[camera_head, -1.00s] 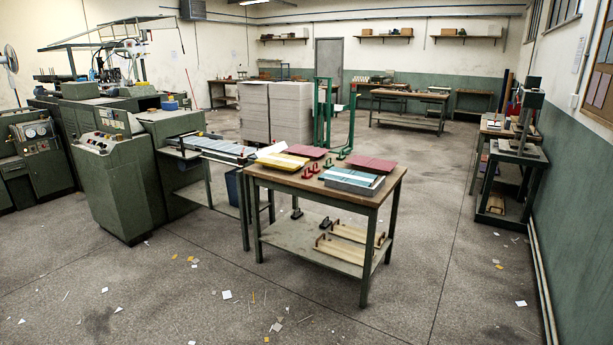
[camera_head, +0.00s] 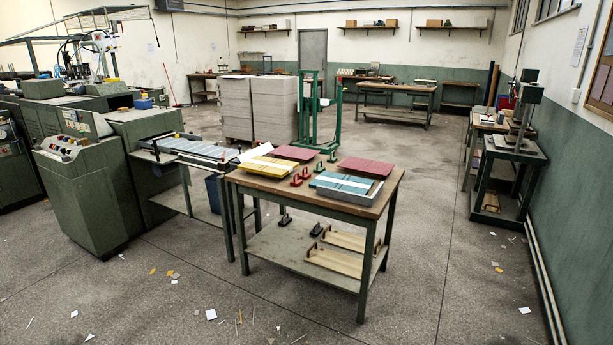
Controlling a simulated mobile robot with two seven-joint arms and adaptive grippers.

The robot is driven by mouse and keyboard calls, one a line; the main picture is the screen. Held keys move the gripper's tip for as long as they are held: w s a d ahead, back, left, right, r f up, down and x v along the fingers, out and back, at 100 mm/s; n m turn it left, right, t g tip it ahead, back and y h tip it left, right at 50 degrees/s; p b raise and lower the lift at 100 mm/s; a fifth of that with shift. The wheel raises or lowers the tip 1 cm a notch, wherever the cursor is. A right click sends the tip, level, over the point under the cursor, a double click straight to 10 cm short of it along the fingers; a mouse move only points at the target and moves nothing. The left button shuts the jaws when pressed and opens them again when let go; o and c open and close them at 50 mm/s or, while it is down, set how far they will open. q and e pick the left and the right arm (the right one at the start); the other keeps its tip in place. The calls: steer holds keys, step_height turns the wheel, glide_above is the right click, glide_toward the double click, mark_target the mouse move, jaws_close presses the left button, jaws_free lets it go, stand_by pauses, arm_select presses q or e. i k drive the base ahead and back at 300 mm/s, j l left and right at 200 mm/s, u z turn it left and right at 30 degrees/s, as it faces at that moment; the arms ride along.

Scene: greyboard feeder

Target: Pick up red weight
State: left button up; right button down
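Small red weights with handles stand on the wooden-topped table in the middle of the view. One red weight (camera_head: 296,180) is nearest, and others (camera_head: 307,172) stand just behind it. They sit between the yellow sheets on the left and the teal and white stack on the right. Another red weight (camera_head: 320,167) is beside the teal stack. Neither of my grippers is in view.
The table (camera_head: 262,194) has a lower shelf with black weights (camera_head: 285,219) and wooden boards (camera_head: 334,262). A green machine (camera_head: 80,190) and its feed table adjoin on the left. Grey board stacks (camera_head: 270,110) stand behind. The floor in front is clear apart from paper scraps.

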mark_target(296, 182)
steer(key=i+j+z, duration=0.3)
steer(key=i+j, duration=0.4)
steer(key=i, duration=0.45)
steer(key=i+j+z, duration=0.3)
steer(key=i+j, duration=0.65)
steer(key=i, duration=0.1)
